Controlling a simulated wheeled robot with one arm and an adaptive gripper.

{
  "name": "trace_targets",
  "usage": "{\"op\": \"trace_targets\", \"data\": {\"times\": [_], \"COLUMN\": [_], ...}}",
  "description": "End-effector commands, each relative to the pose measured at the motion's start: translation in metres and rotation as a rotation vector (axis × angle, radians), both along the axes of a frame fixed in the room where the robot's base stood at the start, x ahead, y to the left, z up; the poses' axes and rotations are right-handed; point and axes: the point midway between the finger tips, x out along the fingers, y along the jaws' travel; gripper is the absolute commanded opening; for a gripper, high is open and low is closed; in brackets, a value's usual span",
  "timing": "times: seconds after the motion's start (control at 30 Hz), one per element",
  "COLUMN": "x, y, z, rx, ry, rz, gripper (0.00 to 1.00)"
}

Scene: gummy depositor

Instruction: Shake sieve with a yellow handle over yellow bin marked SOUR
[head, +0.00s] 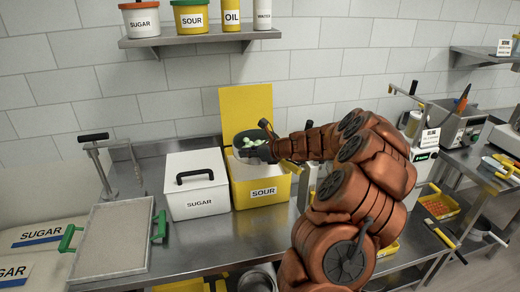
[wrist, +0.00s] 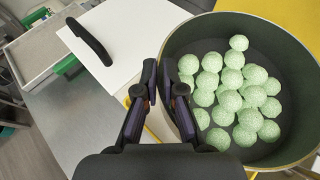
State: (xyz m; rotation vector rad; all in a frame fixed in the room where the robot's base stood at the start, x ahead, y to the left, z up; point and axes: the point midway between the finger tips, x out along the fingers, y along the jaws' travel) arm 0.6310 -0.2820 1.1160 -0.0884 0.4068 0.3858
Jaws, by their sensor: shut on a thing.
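The yellow bin marked SOUR (head: 262,194) stands on the steel bench with its yellow lid (head: 245,106) raised behind it. A dark round sieve (head: 242,137) is over the bin's opening, with several pale green sugared gummies (head: 256,142) in it. In the wrist view the sieve (wrist: 288,164) fills the right side and the gummies (wrist: 235,85) lie grouped on its dark floor. My gripper (head: 268,150) is at the sieve's near right side. In the wrist view my gripper (wrist: 160,88) is shut at the sieve's left rim. The sieve's handle is mostly hidden.
A white SUGAR box (head: 196,186) with a black-handled lid stands directly left of the bin. A framed tray with green handles (head: 113,238) lies further left. A shelf (head: 200,38) with tubs and bottles hangs above. Right of my arm are a scale (head: 425,155) and a yellow tray (head: 440,207).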

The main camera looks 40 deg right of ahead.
Motion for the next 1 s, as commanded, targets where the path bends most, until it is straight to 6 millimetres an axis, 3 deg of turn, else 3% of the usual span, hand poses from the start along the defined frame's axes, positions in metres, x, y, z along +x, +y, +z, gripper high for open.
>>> {"op": "trace_targets", "data": {"times": [0.33, 0.67, 1.0], "x": [-0.006, 0.013, 0.011], "y": [-0.007, 0.016, 0.012], "z": [0.000, 0.001, 0.000], "rx": [-0.001, -0.002, -0.002], "ry": [0.000, -0.001, -0.001], "rz": [0.000, 0.001, -0.001], "gripper": [0.00, 0.00, 0.00]}}
